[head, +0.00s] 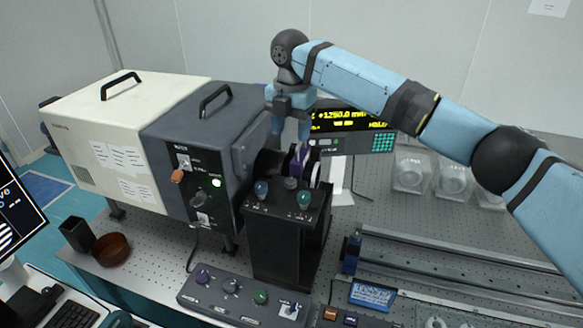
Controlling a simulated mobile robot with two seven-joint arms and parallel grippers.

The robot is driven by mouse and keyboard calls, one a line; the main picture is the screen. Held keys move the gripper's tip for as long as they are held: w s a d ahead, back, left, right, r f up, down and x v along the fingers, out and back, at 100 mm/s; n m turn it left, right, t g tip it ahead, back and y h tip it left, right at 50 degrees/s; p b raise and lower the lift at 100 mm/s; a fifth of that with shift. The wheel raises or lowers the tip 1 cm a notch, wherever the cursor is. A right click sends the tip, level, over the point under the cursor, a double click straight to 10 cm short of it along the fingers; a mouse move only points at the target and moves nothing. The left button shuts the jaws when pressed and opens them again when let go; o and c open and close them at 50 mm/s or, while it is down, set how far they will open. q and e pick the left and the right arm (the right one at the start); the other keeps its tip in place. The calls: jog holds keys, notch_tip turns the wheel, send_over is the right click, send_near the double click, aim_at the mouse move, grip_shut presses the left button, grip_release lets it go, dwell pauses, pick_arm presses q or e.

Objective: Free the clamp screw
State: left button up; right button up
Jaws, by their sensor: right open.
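My right gripper (290,129) points down, open, with its two fingers apart above a black mount with a purple part (301,159). Nothing shows between the fingers. The purple part sits just below the right-hand finger; I cannot tell whether they touch. In front stands a black block (283,230) with a blue knob (261,189), a small dark knob (291,183) and a green knob (304,198) on top. I cannot tell which of these parts is the clamp screw. My left gripper is out of view.
A dark grey housing (163,135) with a handle and a cream housing (90,140) stand left of the mount. A lit display (365,121) is behind. A control box (232,294) lies in front, a rail (440,262) at right. Clear dishes (412,172) stand back right.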

aim_at(291, 180)
jog(key=f, duration=0.4)
jog(key=s+f+p, duration=0.1)
jog(key=f, duration=0.3)
jog(key=f+p, duration=0.1)
jog(key=f, duration=0.3)
jog(key=shift+s, duration=0.15)
jog(key=shift+f, duration=0.55)
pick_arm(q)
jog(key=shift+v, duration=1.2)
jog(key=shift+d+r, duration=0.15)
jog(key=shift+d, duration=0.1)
pick_arm(e)
jog(key=c, duration=0.9)
